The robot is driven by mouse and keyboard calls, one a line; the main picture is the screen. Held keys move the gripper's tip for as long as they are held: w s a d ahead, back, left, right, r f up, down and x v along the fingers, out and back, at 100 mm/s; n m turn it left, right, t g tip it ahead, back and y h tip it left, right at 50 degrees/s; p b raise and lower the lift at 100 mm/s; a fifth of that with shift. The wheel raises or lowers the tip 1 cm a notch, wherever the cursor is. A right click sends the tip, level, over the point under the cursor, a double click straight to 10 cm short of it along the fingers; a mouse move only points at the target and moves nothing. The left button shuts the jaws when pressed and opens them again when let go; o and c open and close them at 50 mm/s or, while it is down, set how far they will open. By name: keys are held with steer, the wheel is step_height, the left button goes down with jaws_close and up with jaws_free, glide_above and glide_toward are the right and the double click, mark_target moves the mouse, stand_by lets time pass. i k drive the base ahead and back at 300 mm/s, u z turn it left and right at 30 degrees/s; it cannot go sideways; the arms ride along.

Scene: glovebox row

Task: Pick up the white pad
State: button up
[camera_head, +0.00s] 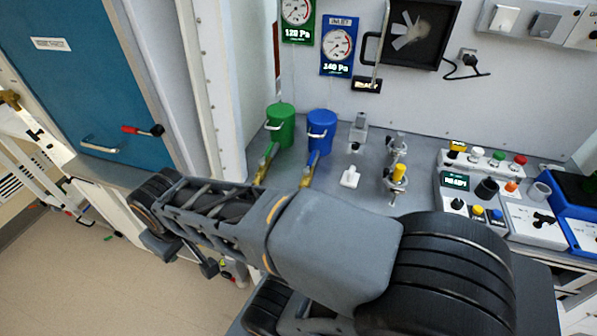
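A small white piece (350,178) lies on the grey bench, in front of the grey fitting. It looks like a flat square with a small raised part on top, and it is the closest match to the white pad. It is uncovered, and nothing touches it from above. My arm crosses the foreground below it, reaching from lower right to the left. My gripper's fingers cannot be made out; nothing is seen held.
Green (281,128) and blue (321,130) canisters stand behind left, with valve levers in front. A metal fitting with a yellow top (397,180) stands right of the white piece. A control box (482,190) is farther right. A blue door (85,85) is left.

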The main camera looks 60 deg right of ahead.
mark_target(349, 178)
steer(key=u, duration=0.45)
steer(key=k, duration=1.55)
steer(key=z, duration=1.25)
steer(key=i, duration=0.5)
steer(key=u, duration=0.05)
